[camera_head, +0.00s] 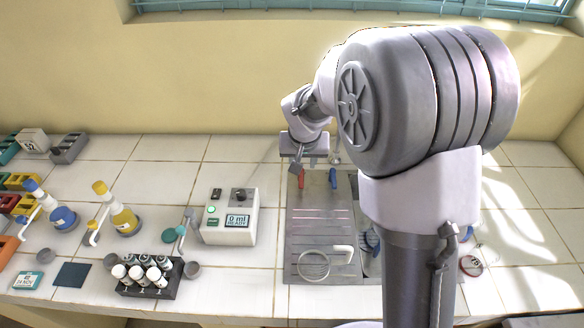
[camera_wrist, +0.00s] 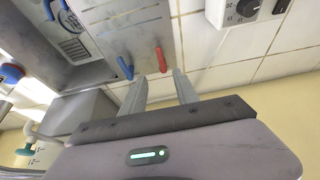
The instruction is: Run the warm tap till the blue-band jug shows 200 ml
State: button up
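The red tap lever (camera_head: 301,179) and the blue tap lever (camera_head: 333,179) stand at the back edge of the steel sink unit; they also show in the wrist view, red (camera_wrist: 161,59) and blue (camera_wrist: 125,67). My gripper (camera_wrist: 162,82) is open and empty, its fingers apart with the red lever just beyond the gap. In the head view my gripper (camera_head: 304,164) is behind the red lever. A blue handle-like part (camera_head: 372,240) shows in the sink, mostly hidden by my arm; I cannot tell whether it is the blue-band jug. No water level can be read.
A clear round vessel with a white handle (camera_head: 313,265) is on the ribbed drainboard (camera_head: 300,225). A control box (camera_head: 229,216) reads "0 ml READY". Left are a rack of white-capped bottles (camera_head: 150,290) and blue and yellow wash bottles. My arm blocks the right part of the sink.

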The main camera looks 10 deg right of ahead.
aim_at(301, 181)
jog(key=b+x, duration=0.3)
jog(key=x, duration=1.1)
jog(key=shift+f, duration=0.3)
grip_shut()
dwell(0.5)
